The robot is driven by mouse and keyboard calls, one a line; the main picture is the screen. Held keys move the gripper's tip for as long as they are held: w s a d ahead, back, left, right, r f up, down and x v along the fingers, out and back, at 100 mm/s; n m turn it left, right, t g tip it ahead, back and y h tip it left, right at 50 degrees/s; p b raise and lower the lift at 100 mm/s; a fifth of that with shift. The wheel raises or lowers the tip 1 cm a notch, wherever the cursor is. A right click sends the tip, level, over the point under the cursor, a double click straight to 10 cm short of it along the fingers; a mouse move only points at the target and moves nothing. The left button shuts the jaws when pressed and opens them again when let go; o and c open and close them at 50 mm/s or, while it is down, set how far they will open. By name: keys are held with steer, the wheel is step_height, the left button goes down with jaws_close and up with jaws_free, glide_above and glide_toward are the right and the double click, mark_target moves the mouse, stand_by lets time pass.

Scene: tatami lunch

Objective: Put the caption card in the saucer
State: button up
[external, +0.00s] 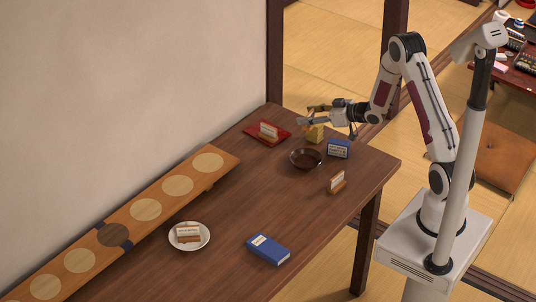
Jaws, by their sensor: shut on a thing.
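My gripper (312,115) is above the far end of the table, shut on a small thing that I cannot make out. Brown and pale grey parts show at its fingertips. A white saucer (203,243) near the front left holds a small white card on a wooden base (188,233). A similar white card in a wooden stand (337,182) stands near the right edge. Another pale card on a wooden base (268,131) sits on a red tray (252,131). I cannot read the cards, so I cannot tell which is the caption card.
A yellow block (315,134) shows just below my gripper. A dark bowl (305,159) and a blue-and-white box (338,148) stand close by. A blue box (268,249) lies near the front edge. A long wooden board (170,189) with round discs runs along the wall. The table's middle is clear.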

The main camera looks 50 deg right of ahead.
steer(key=s+a+n+y, duration=0.3)
steer(key=a, duration=0.3)
steer(key=shift+f+g+y, duration=0.25)
steer(key=shift+g+y, duration=0.05)
steer(key=shift+g, duration=0.1)
steer(key=shift+a+f, duration=0.1)
glide_above(305, 161)
steer(key=shift+a+f, duration=0.1)
steer(key=shift+f, duration=2.75)
steer(key=shift+f, duration=0.1)
steer(key=shift+f, duration=1.95)
steer(key=shift+f, duration=0.1)
steer(key=o, duration=1)
steer(key=shift+c, duration=0.2)
